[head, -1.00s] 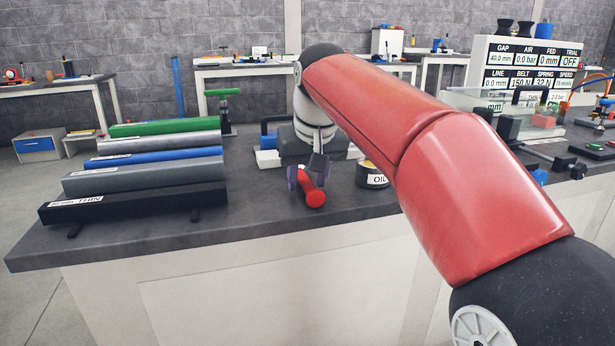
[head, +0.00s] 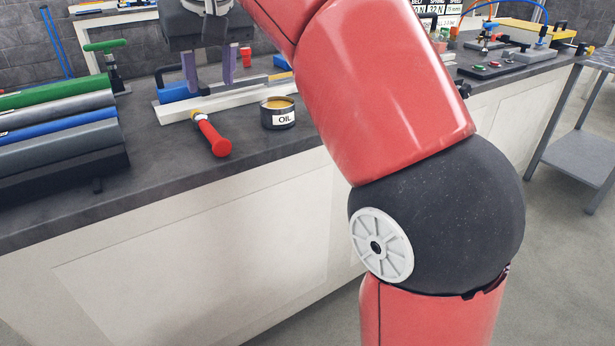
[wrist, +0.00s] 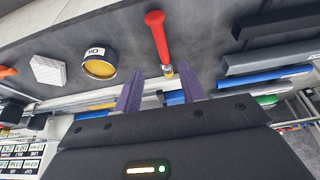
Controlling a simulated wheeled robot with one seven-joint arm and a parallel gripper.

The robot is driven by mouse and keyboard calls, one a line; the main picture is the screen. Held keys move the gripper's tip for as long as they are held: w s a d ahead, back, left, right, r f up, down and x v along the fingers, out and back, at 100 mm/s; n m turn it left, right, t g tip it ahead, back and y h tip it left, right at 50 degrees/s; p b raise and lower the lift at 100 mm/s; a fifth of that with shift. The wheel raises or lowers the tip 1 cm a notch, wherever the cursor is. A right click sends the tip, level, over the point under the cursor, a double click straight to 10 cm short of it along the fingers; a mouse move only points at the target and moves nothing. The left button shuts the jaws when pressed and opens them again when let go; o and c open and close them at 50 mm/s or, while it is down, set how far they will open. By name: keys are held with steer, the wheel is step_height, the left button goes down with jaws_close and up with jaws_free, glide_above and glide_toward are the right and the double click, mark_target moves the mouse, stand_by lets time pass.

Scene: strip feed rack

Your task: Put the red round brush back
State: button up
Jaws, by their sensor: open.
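A red-handled brush (head: 213,138) lies on the dark bench top, its thick red end toward the front edge. Its narrow pale and yellowish end points back toward a white rail; the bristles cannot be made out. It also shows in the wrist view (wrist: 158,38), its narrow end near the gap between the fingers. My gripper (head: 209,82) is open and empty, its two purple fingers pointing down above the bench behind the brush. The fingers show in the wrist view (wrist: 160,80) too, apart from the brush.
An open oil tin (head: 278,113) stands just right of the brush. A white rail (head: 180,109) and a blue block (head: 180,92) lie behind. Coloured rollers (head: 60,130) fill the bench's left. A red cup-shaped thing (head: 246,57) stands further back. Bench between rollers and brush is clear.

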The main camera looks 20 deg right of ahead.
steer(key=s+d+f+m, duration=0.1)
steer(key=s+d+f, duration=0.3)
steer(key=s+f, duration=0.3)
steer(key=s+d+f+m+t, duration=0.1)
steer(key=s+d+f, duration=0.4)
steer(key=f, duration=0.6)
steer(key=s+d+f+m+h, duration=0.1)
steer(key=s+d+f, duration=0.3)
steer(key=s+f, duration=0.4)
steer(key=shift+s+d+f, duration=0.4)
